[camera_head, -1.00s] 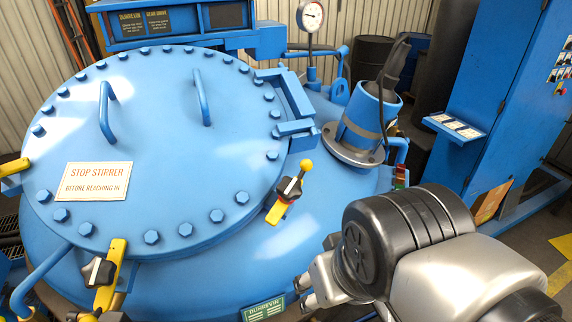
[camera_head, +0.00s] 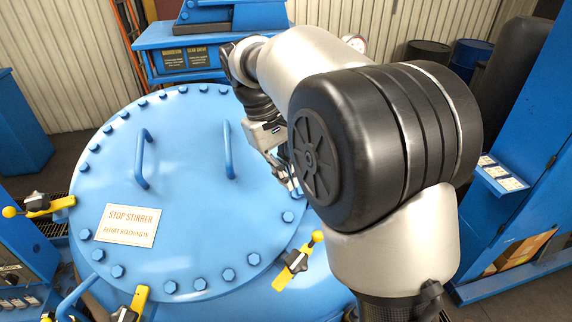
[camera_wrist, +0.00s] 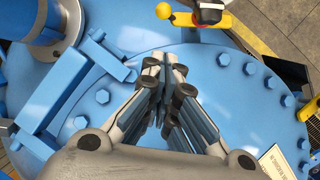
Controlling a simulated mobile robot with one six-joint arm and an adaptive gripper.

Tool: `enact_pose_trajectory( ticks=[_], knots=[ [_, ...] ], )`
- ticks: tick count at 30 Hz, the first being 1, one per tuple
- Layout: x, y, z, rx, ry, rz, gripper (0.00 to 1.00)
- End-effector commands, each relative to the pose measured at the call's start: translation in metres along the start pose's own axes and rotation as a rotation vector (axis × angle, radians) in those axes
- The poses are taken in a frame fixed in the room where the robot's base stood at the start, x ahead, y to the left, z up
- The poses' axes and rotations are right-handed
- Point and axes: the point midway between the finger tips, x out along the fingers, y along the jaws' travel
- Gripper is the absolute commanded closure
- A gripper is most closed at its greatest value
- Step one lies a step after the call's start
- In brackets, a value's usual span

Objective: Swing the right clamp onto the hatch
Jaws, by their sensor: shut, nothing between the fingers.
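The right clamp (camera_head: 297,261) is a yellow bar with a black knob and a yellow ball end. It lies roughly along the hatch's lower-right edge, not pointing in across it, and also shows at the top of the wrist view (camera_wrist: 205,18). The hatch (camera_head: 185,240) is a round blue bolted lid, lying closed, with two bar handles. My gripper (camera_head: 292,188) hangs over the hatch's right side, beyond the clamp in the head view. In the wrist view its fingers (camera_wrist: 172,72) are together and empty, apart from the clamp.
A yellow clamp (camera_head: 50,206) sits at the hatch's left edge and another (camera_head: 132,303) at the front. A blue hinge bracket (camera_wrist: 62,92) stands left of my fingers. A blue cabinet (camera_head: 520,160) stands at the right. My arm hides the hatch's right side.

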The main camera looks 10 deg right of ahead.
Motion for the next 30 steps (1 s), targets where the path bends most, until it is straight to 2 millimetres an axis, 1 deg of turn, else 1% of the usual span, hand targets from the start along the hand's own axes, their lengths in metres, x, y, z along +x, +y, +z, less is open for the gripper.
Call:
enact_pose_trajectory(
  ticks=[1,3,6,16,19,23,30],
  knots=[
    [-0.003,0.0,-0.005,-0.009,-0.014,0.003,1.0],
    [-0.003,0.001,-0.01,-0.017,-0.025,0.006,1.0],
    [-0.003,0.001,-0.013,-0.022,-0.034,0.009,1.0],
    [-0.001,0.001,-0.014,-0.022,-0.034,0.009,1.0],
    [0.003,0.001,-0.014,-0.022,-0.035,0.009,1.0],
    [0.02,0.001,-0.013,-0.021,-0.036,0.008,1.0],
    [0.071,0.001,-0.011,-0.022,-0.038,0.009,1.0]
  ],
)
